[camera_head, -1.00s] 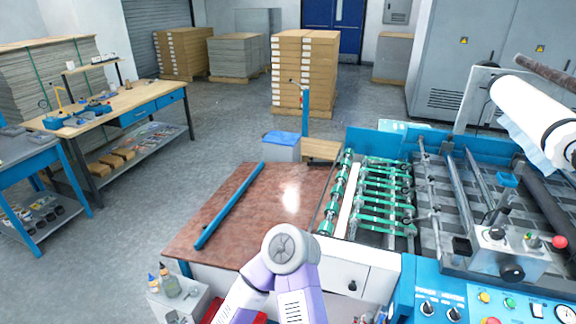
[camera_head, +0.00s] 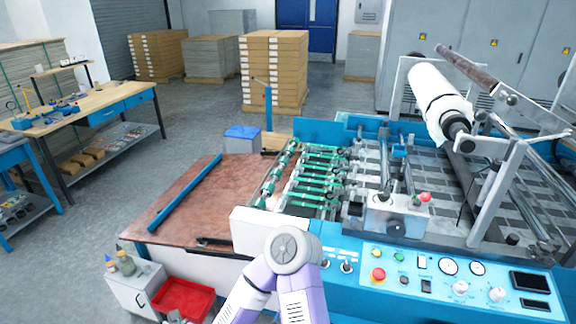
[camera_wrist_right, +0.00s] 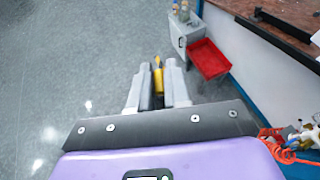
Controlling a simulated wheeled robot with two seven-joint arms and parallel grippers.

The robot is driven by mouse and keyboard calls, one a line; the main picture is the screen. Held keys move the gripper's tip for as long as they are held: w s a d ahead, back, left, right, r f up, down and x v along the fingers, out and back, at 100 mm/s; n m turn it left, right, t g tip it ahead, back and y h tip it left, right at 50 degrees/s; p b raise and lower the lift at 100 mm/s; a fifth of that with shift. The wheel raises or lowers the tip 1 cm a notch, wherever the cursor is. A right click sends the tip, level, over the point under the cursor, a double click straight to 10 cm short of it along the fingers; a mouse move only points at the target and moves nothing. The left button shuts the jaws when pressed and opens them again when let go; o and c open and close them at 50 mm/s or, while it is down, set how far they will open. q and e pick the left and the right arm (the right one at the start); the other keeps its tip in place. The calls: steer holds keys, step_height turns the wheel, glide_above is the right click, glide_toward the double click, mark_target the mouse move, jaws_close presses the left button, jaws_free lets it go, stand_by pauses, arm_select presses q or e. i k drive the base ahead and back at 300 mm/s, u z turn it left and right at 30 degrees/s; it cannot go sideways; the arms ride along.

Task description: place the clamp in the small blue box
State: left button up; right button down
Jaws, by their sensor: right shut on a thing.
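In the right wrist view my right gripper (camera_wrist_right: 158,72) is shut on a small yellow and dark piece, which I take to be the clamp (camera_wrist_right: 158,82). Only part of it shows between the grey fingers, over grey floor. In the head view one of my arms rises at the bottom centre, but neither gripper shows. A grey box with a blue top (camera_head: 242,132) stands behind the brown table. Small blue items (camera_head: 28,122) lie on the workbench at the left. I cannot tell which of these is the small blue box.
The brown-topped table (camera_head: 185,215) carries a blue bar (camera_head: 187,190). The blue laminating machine (camera_head: 425,270) fills the right. A red tray (camera_head: 185,298) and a grey cabinet (camera_head: 137,285) with bottles stand in front. Floor between workbench (camera_head: 90,105) and table is clear.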

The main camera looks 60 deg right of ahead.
mark_target(398, 152)
steer(key=z, duration=1.65)
